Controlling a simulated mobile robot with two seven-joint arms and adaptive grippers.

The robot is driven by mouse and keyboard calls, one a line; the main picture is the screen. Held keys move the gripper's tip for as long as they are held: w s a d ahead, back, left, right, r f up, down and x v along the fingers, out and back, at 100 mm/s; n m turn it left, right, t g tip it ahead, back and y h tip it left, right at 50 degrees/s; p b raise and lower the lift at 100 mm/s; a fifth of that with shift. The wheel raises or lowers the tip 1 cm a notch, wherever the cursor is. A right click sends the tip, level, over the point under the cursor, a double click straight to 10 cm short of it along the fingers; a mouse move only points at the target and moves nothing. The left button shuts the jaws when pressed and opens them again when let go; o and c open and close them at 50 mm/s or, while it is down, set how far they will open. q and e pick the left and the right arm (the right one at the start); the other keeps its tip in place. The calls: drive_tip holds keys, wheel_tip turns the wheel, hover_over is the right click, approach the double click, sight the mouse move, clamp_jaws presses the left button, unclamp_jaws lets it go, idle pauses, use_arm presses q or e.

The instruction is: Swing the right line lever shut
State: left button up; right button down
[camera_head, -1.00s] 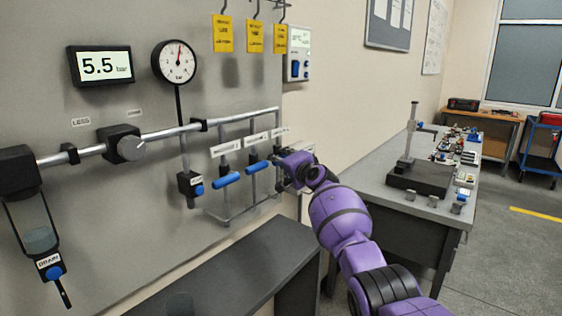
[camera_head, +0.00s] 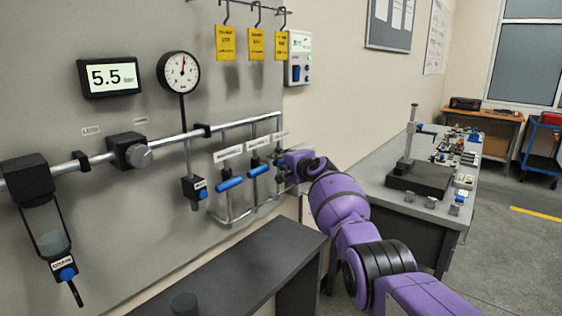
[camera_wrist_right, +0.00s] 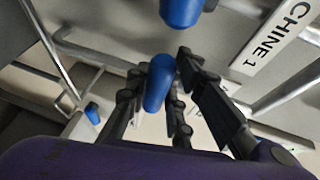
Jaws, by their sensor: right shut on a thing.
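Three line levers hang below the pipe on the wall panel. Two blue handles, the left one (camera_head: 229,183) and the middle one (camera_head: 259,170), lie roughly level in the head view. The right line lever is mostly hidden there behind my right gripper (camera_head: 287,166), which is at the right end of the row. In the right wrist view a blue lever handle (camera_wrist_right: 159,88) sits between the fingers of my right gripper (camera_wrist_right: 165,105), which is shut on it. Another blue handle (camera_wrist_right: 181,11) is at the top edge. My left gripper is not in view.
A gauge (camera_head: 179,72) and a 5.5 bar display (camera_head: 111,77) are on the panel. Yellow tags (camera_head: 256,45) hang above the pipe (camera_head: 175,137). A dark bench (camera_head: 235,270) stands below, and a grey worktable (camera_head: 420,205) is to the right.

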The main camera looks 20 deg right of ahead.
drive_tip(key=c, duration=1.6)
unclamp_jaws()
drive_tip(key=shift+d+f, duration=0.1)
drive_tip(key=shift+f, duration=0.2)
drive_tip(key=shift+w, duration=0.1)
drive_tip(key=shift+r, duration=0.1)
drive_tip(key=shift+s+r, duration=0.1)
drive_tip(key=shift+s, duration=0.1)
drive_tip(key=v, duration=1.1)
drive_tip(key=shift+s+d, duration=0.15)
drive_tip(key=shift+s, duration=0.2)
